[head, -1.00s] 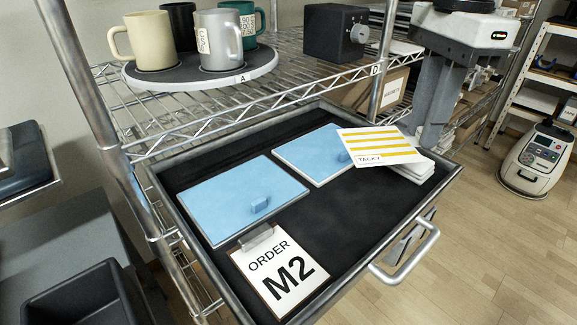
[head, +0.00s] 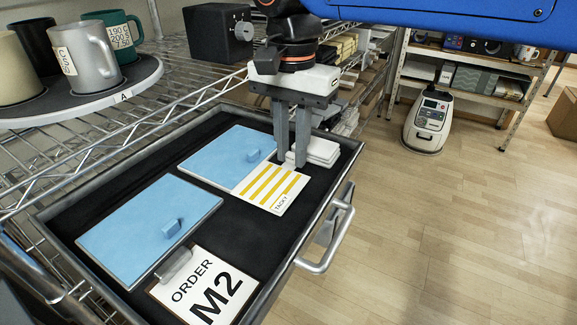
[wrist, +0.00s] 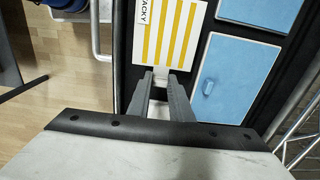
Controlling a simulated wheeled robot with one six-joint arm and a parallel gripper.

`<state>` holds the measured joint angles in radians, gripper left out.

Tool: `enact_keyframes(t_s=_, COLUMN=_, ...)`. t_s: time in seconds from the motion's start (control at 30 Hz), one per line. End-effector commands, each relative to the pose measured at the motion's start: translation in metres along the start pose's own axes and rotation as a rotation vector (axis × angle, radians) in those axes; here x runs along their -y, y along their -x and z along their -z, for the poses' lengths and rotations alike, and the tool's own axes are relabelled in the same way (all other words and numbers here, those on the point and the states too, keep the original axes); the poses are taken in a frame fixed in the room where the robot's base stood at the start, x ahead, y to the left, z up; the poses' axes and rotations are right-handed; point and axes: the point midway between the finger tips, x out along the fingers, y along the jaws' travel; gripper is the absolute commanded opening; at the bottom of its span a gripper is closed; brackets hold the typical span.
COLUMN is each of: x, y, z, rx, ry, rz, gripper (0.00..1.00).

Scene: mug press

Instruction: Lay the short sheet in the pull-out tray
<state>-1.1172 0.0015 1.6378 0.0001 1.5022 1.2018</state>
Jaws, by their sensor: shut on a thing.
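My gripper (head: 291,163) is shut on one edge of a white sheet with yellow stripes and the word TACKY (head: 272,188). In the wrist view the fingers (wrist: 160,74) grip the sheet (wrist: 168,35) at its near edge, and the rest reaches out flat beyond them. The sheet is over the pull-out tray (head: 98,287), beside the smaller blue panel (head: 222,158), and covers a corner of it in the head view. I cannot tell whether it touches the tray floor. A larger blue panel (head: 150,228) lies left of it.
A stack of white pieces (head: 321,150) lies in the tray right of my fingers. An ORDER M2 card (head: 205,288) is at the front. The tray handle (head: 327,250) sticks out to the right. Mugs stand on a round board (head: 110,105) on the wire shelf.

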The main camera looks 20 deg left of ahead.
Motion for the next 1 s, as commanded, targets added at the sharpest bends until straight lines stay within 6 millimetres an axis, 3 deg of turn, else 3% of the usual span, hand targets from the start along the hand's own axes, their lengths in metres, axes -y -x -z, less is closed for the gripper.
enact_keyframes(t_s=0.17, x=-0.001, y=-0.011, z=0.0, rx=0.001, ry=0.0, rz=-0.002, gripper=0.0)
enact_keyframes(t_s=0.4, x=-0.001, y=-0.041, z=0.0, rx=0.001, ry=-0.001, rz=-0.002, gripper=0.0)
enact_keyframes(t_s=0.8, x=0.0, y=-0.047, z=0.0, rx=0.0, ry=-0.001, rz=0.0, gripper=0.0)
enact_keyframes(t_s=0.83, x=0.0, y=-0.047, z=0.0, rx=0.0, ry=-0.001, rz=0.0, gripper=0.21)
enact_keyframes(t_s=0.9, x=0.0, y=-0.047, z=0.0, rx=0.0, ry=-0.001, rz=0.0, gripper=0.38)
enact_keyframes(t_s=1.0, x=0.0, y=-0.047, z=0.0, rx=0.0, ry=-0.001, rz=0.0, gripper=0.38)
